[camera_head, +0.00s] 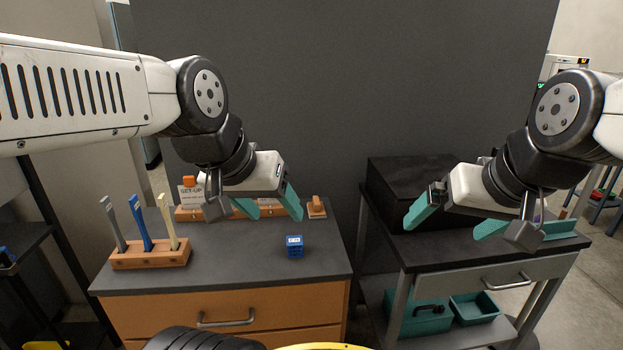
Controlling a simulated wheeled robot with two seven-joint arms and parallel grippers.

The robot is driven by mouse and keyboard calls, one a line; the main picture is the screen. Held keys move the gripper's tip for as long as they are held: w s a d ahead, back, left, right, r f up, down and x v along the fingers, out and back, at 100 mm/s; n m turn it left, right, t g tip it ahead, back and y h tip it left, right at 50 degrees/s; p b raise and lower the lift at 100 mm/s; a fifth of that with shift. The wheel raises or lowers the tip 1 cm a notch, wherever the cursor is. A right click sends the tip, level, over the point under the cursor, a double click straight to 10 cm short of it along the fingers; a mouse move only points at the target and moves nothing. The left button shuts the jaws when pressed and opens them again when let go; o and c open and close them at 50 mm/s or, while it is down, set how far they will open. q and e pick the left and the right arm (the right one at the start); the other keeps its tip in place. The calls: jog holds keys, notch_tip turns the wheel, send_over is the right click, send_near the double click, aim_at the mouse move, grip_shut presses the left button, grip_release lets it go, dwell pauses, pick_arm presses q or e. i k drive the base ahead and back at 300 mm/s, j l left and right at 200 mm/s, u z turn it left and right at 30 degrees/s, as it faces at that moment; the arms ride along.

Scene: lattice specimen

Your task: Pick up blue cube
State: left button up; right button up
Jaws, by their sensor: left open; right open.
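The blue cube (294,247) sits on the dark top of the left cabinet (230,268), right of its middle. My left gripper (270,211) has teal fingers spread apart and is empty. In the picture it is above and left of the cube, not touching it. My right gripper (447,227) is also open and empty, in front of the right-hand table, well to the right of the cube.
A wooden rack (151,254) with several upright tools stands at the left of the cabinet top. A set-up sign (190,192) and wooden blocks (316,208) line the back. A black box (410,190) is on the right table. The cabinet top around the cube is clear.

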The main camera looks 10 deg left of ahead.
aim_at(295, 244)
jog(key=u, duration=1)
jog(key=l+u, duration=0.15)
jog(key=u, duration=0.3)
jog(key=l+u, duration=0.1)
jog(key=u, duration=0.35)
jog(key=k+l+u, duration=0.1)
jog(key=u, duration=0.3)
jog(key=l+u, duration=0.1)
jog(key=u, duration=0.35)
jog(key=k+l, duration=0.75)
jog(key=k, duration=0.15)
